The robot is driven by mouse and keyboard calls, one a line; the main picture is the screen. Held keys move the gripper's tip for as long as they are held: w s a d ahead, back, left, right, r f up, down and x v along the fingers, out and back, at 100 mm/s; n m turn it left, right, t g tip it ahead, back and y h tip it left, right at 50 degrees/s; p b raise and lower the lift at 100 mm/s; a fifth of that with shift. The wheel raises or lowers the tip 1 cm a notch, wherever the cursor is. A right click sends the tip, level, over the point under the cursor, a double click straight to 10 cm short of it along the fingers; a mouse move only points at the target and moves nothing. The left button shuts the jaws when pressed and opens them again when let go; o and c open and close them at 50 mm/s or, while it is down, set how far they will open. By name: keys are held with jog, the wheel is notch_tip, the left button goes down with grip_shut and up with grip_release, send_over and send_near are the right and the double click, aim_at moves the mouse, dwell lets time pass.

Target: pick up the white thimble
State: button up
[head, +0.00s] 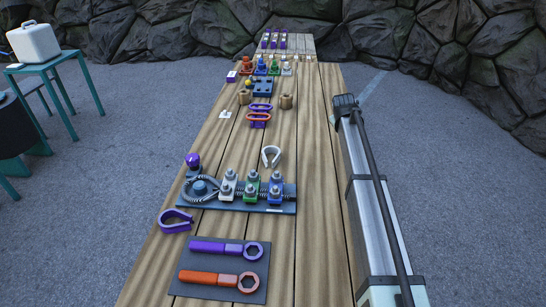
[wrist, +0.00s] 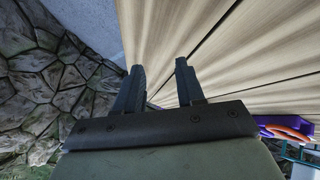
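The white thimble (head: 270,156) is a small teardrop-shaped loop. It lies on the wooden table (head: 318,185) in the head view, just behind the blue-grey cable board (head: 285,208), apart from other things. My gripper (wrist: 160,70) shows in the wrist view with its two dark fingers apart and nothing between them. Wooden planks fill the view beyond the fingers. The white thimble is not visible in the wrist view, so its distance from my gripper cannot be told there.
White, green and blue clamps stand on the board. A dark mat (head: 180,286) in front holds purple and orange wrenches. Purple and orange thimbles (head: 259,117) lie farther back. Bare planks lie right of the white thimble.

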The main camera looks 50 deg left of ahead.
jog(key=s+a+r+m+g+h, duration=0.1)
jog(key=s+a+r+g, duration=0.2)
jog(key=s, duration=0.7)
jog(key=s+a+r+g+h, duration=0.25)
jog(key=s+a, duration=0.25)
jog(key=s, duration=0.5)
jog(key=s+a+r+m+g, duration=0.1)
jog(key=s+a+r+g, duration=0.15)
jog(key=s+a, duration=0.45)
send_over(264, 154)
jog(key=shift+t, duration=0.4)
jog(key=f, duration=0.8)
jog(key=shift+w+a, duration=0.1)
jog(key=shift+a, duration=0.1)
jog(key=shift+d+f, duration=0.15)
jog(key=shift+f, duration=1.15)
jog(key=shift+d+f, duration=0.1)
jog(key=shift+f, duration=1.2)
jog(key=shift+c, duration=0.4)
grip_shut()
